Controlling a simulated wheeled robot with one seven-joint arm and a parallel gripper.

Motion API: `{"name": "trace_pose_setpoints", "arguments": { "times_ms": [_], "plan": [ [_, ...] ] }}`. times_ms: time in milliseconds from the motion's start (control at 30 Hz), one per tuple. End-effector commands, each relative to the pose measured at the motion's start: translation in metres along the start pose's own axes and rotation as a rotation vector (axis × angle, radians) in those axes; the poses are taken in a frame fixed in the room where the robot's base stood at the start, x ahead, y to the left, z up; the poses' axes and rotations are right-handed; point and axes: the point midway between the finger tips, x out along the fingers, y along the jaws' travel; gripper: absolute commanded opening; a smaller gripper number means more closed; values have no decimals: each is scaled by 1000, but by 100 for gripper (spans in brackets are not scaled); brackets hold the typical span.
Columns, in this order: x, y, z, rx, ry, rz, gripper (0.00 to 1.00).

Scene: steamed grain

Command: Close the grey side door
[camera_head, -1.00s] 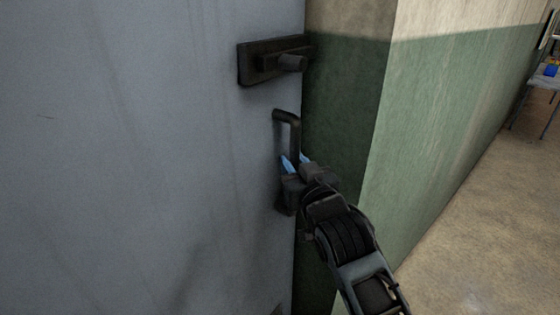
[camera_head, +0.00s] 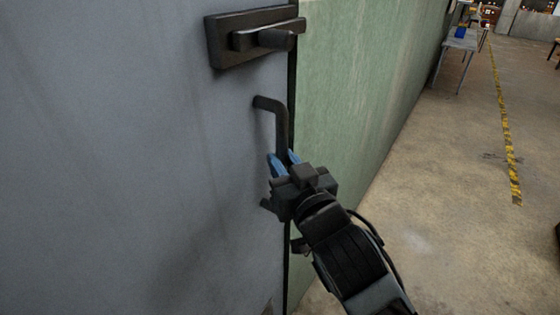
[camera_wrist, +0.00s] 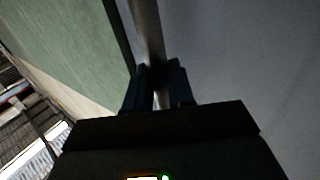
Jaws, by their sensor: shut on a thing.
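The grey side door (camera_head: 130,160) fills the left of the head view, its free edge close to the green wall. A dark bar handle (camera_head: 281,125) stands upright near that edge. A dark latch block (camera_head: 255,38) sits above it. My gripper (camera_head: 284,162) has its blue fingertips shut on the lower part of the handle. In the wrist view the handle (camera_wrist: 150,40) runs up from between the two fingers (camera_wrist: 160,88), with the grey door (camera_wrist: 250,60) to the right.
The green wall (camera_head: 350,90) runs away to the right of the door edge. The concrete floor (camera_head: 440,210) to the right is open, with a yellow-black stripe (camera_head: 505,130). A small table (camera_head: 460,42) stands far back along the wall.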

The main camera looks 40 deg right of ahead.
Motion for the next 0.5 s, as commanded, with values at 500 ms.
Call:
{"name": "trace_pose_setpoints", "arguments": {
  "times_ms": [500],
  "plan": [
    [-1,5,-1,-3,2,10,46]
  ]
}}
